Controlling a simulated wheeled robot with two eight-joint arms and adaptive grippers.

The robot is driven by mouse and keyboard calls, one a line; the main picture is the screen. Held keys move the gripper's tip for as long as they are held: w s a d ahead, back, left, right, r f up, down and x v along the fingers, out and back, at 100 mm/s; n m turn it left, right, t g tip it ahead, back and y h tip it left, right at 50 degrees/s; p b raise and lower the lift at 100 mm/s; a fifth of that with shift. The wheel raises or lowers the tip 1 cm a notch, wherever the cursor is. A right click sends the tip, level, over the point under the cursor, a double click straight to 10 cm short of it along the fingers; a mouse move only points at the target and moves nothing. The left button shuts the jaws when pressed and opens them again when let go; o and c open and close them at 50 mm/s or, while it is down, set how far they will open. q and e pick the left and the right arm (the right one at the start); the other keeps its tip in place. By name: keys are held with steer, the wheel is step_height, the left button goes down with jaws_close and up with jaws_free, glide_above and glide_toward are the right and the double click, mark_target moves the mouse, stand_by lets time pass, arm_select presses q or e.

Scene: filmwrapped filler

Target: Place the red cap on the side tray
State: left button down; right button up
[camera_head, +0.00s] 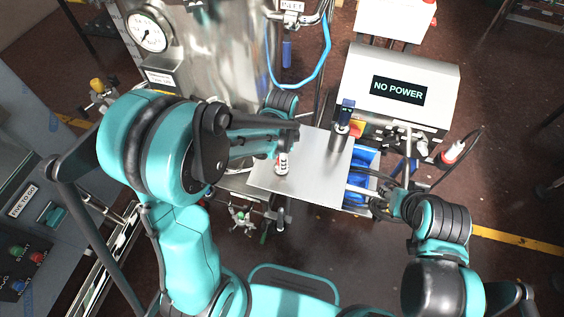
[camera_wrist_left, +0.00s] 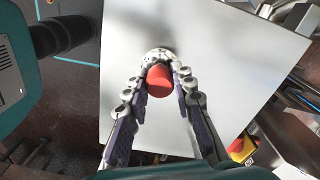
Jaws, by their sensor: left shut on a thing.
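My left gripper (camera_head: 287,138) is over a flat metal plate (camera_head: 318,180). In the left wrist view its fingers (camera_wrist_left: 160,78) are shut on the red cap (camera_wrist_left: 160,81). A pale rounded part (camera_wrist_left: 157,55) shows just beyond the cap. In the head view a small white-and-red item (camera_head: 282,163) stands upright below the fingers, over the plate; whether it touches the plate is unclear. The plate also fills much of the left wrist view (camera_wrist_left: 230,75). My right gripper (camera_head: 385,197) is at the plate's right side, its fingers partly hidden by clutter. Which surface is the side tray is not clear.
A dark blue-topped container (camera_head: 343,118) stands at the plate's far right corner. Behind it is a machine reading NO POWER (camera_head: 400,88). A blue bin (camera_head: 366,160) lies right of the plate. A steel tank (camera_head: 225,50) rises behind left. The plate's front is clear.

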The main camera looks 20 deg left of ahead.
arm_select(q)
steer(key=shift+f, duration=0.4)
steer(key=shift+f, duration=0.2)
steer(key=c, duration=1.3)
jaws_free()
steer(key=shift+r, duration=0.1)
